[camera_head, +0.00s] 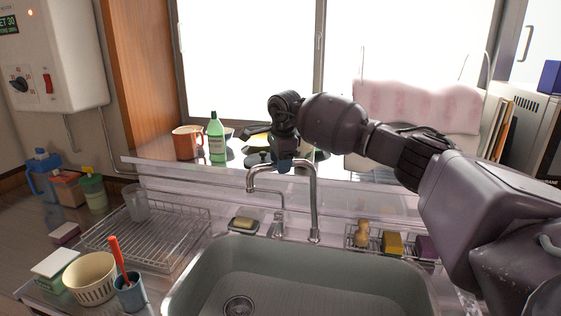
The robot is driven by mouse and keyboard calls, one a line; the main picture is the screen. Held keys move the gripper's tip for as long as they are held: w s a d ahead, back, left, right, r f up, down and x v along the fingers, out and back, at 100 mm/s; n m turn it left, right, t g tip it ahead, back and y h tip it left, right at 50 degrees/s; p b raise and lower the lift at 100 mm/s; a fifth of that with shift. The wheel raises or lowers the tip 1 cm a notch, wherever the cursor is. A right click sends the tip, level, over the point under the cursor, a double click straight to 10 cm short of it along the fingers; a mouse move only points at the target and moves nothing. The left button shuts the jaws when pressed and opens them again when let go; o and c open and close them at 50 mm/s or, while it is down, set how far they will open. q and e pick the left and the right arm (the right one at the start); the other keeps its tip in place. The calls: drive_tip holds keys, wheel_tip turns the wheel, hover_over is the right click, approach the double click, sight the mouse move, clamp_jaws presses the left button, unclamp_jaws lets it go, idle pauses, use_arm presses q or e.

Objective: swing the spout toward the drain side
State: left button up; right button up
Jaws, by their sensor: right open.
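The metal faucet spout (311,198) rises from behind the sink, bends over at the top and points left. Its short outlet hangs near the rear left of the basin. The drain (238,307) is at the sink's front left. My right arm comes in from the right, and my right gripper (284,160) hangs down over the top bend of the spout. It is open. I cannot tell whether its fingers touch the spout. My left gripper is not in view.
The sink (300,275) is empty. A wire dish rack (150,235) stands left, and a soap dish (243,225) lies behind the sink. A wire caddy with sponges (392,243) is right. A green bottle (217,137) and a brown mug (187,142) stand on the ledge.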

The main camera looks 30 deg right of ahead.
wheel_tip(320, 180, up, 11)
drive_tip(key=s, duration=0.2)
drive_tip(key=shift+a+f, duration=0.15)
drive_tip(key=shift+a, duration=0.1)
drive_tip(key=shift+s+f, duration=0.1)
drive_tip(key=shift+s, duration=0.05)
idle(0.6)
